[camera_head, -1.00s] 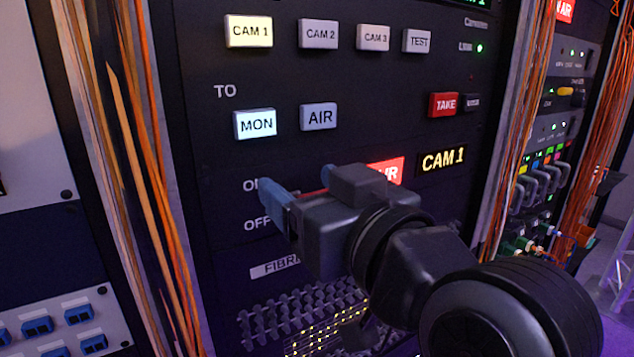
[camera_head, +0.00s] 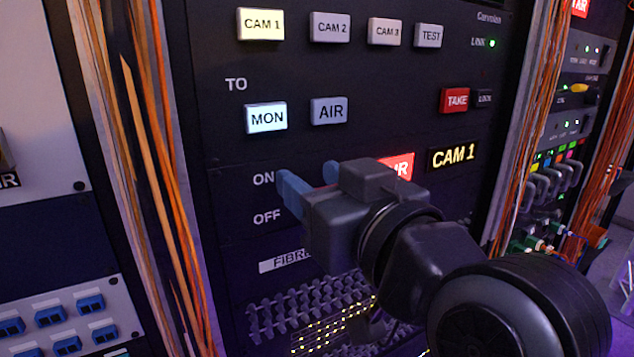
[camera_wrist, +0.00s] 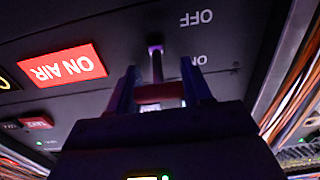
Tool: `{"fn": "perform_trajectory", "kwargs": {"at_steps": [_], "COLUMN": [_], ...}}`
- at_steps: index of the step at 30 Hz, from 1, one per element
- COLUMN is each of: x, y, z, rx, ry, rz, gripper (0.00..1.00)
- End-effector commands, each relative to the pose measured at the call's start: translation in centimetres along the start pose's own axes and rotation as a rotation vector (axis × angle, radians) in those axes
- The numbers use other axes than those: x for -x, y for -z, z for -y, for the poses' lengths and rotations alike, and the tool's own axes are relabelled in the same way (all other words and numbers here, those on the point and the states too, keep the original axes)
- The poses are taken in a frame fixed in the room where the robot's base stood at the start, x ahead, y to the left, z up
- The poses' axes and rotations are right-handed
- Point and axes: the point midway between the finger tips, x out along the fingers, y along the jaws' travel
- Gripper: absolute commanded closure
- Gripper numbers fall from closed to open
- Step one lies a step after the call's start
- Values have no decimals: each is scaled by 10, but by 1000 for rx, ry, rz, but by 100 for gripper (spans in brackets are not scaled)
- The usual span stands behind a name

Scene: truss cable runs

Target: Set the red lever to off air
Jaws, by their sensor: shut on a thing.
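My gripper (camera_head: 309,181) is at the dark rack panel, beside the ON and OFF labels, with its blue fingers near the height of ON. In the wrist view, which is upside down, the red lever's handle (camera_wrist: 160,93) lies between the two fingers, and my gripper (camera_wrist: 162,88) is shut on it. A thin dark stem runs from the handle to the panel near the OFF label (camera_wrist: 196,18). The ON label (camera_wrist: 195,60) is closer to the fingers. The ON AIR sign (camera_wrist: 62,66) is lit red.
Above are the lit CAM 1 button (camera_head: 261,24), the lit MON button (camera_head: 266,117), the AIR button (camera_head: 329,111) and the red TAKE button (camera_head: 455,100). Orange cable bundles (camera_head: 158,170) run down both sides of the panel. Rows of connectors (camera_head: 310,305) sit below.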

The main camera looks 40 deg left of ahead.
Motion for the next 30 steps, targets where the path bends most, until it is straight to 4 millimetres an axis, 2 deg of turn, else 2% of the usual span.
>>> {"fn": "perform_trajectory", "kwargs": {"at_steps": [11, 30], "x": [3, 7], "y": [-13, -28], "z": [0, 0], "rx": [0, 1], "ry": [0, 1], "rz": [-123, -515], "gripper": [81, 81]}}
